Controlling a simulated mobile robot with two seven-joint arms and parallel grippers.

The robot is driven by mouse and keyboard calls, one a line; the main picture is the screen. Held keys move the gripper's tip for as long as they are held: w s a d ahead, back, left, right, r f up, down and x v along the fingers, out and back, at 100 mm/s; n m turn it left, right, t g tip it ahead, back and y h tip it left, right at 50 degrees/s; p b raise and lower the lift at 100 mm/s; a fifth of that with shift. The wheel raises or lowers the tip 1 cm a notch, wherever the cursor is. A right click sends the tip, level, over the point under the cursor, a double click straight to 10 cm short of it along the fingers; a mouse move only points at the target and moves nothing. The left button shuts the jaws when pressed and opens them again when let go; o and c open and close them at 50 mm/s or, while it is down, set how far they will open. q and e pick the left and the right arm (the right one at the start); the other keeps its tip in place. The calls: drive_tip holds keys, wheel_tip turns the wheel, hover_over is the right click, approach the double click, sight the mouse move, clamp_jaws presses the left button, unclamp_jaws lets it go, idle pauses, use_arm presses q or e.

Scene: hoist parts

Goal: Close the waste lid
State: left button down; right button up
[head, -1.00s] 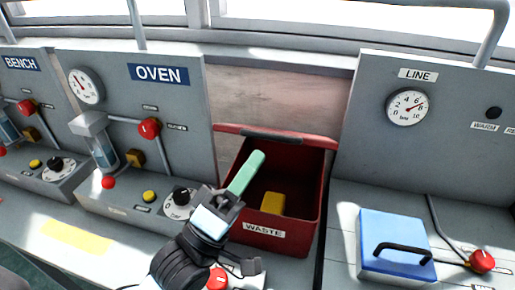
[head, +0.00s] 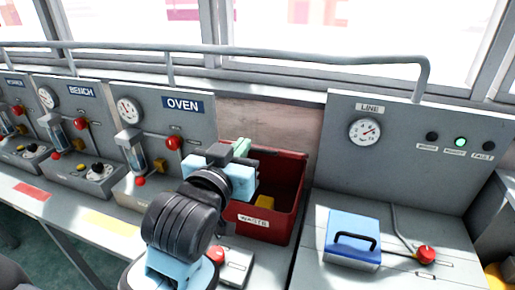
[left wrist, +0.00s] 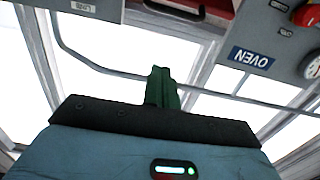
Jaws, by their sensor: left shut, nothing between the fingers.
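The red waste bin (head: 280,229), labelled WASTE, stands in the counter between the oven panel and the line panel. Its top is open and a yellow block (head: 264,202) lies inside. The lid shows as a thin red strip (head: 285,151) along the bin's back edge, partly hidden by my gripper. The wrist view shows a red edge with a dark handle (left wrist: 175,10) at the top. My left gripper (head: 242,146) is shut and empty, its green fingers at the bin's back left. Contact with the lid cannot be told. My right gripper is not in view.
The oven panel (head: 190,128) with its red valve (head: 174,143) is close to the left of my arm. A blue box with a black handle (head: 349,252) stands on the right counter near a red knob (head: 426,254). A rail runs along the windows behind.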

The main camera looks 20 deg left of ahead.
use_arm(q)
drive_tip(key=w, duration=0.6)
drive_tip(key=w+f, duration=0.1)
drive_tip(key=w, duration=0.3)
drive_tip(key=shift+s+f, duration=0.3)
drive_tip(key=shift+f, duration=0.3)
drive_tip(key=shift+s+f, duration=0.25)
drive_tip(key=shift+f, duration=0.4)
drive_tip(key=shift+s+f, duration=0.3)
drive_tip(key=shift+f, duration=0.3)
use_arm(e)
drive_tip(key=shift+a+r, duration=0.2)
use_arm(q)
drive_tip(key=shift+a, duration=0.1)
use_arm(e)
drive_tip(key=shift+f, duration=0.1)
